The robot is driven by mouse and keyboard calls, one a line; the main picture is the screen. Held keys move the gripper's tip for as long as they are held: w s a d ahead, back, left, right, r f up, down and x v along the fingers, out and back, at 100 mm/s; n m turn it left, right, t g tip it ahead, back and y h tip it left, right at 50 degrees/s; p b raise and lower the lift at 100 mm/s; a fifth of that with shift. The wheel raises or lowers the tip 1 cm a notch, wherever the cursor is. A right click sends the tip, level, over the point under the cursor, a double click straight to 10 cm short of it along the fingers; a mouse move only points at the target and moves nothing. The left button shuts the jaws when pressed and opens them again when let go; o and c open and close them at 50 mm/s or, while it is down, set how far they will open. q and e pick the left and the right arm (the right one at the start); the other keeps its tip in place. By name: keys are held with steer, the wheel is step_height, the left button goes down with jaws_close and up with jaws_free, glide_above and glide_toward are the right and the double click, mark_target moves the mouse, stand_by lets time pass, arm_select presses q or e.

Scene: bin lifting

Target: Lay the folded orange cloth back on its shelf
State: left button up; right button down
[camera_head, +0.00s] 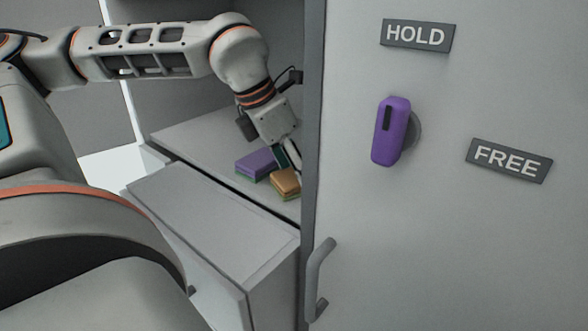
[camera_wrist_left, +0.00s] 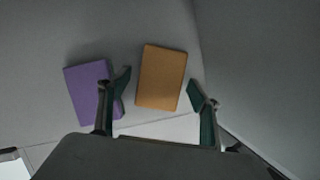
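The folded orange cloth (camera_head: 285,183) lies on the grey shelf (camera_head: 200,130) inside the cabinet, close to the door's edge. A greenish layer shows along its lower edge. My left gripper (camera_head: 287,160) points down at it from above. In the left wrist view the orange cloth (camera_wrist_left: 162,78) shows between the two spread fingers of my left gripper (camera_wrist_left: 160,88), with a gap on each side. That gripper is open and holds nothing. My right gripper is not in view.
A purple folded item (camera_head: 256,164) lies just left of the cloth; one left finger is close beside it. The grey door (camera_head: 480,240) stands at right, with a purple knob (camera_head: 391,130) upright between HOLD and FREE labels. A grey box-like front (camera_head: 215,220) juts out below the shelf.

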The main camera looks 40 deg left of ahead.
arm_select(q)
steer(key=shift+w+r, duration=0.1)
steer(key=shift+r, duration=0.25)
steer(key=p+v, duration=0.1)
steer(key=v, duration=1)
steer(key=shift+s+r, duration=0.25)
steer(key=shift+s, duration=0.05)
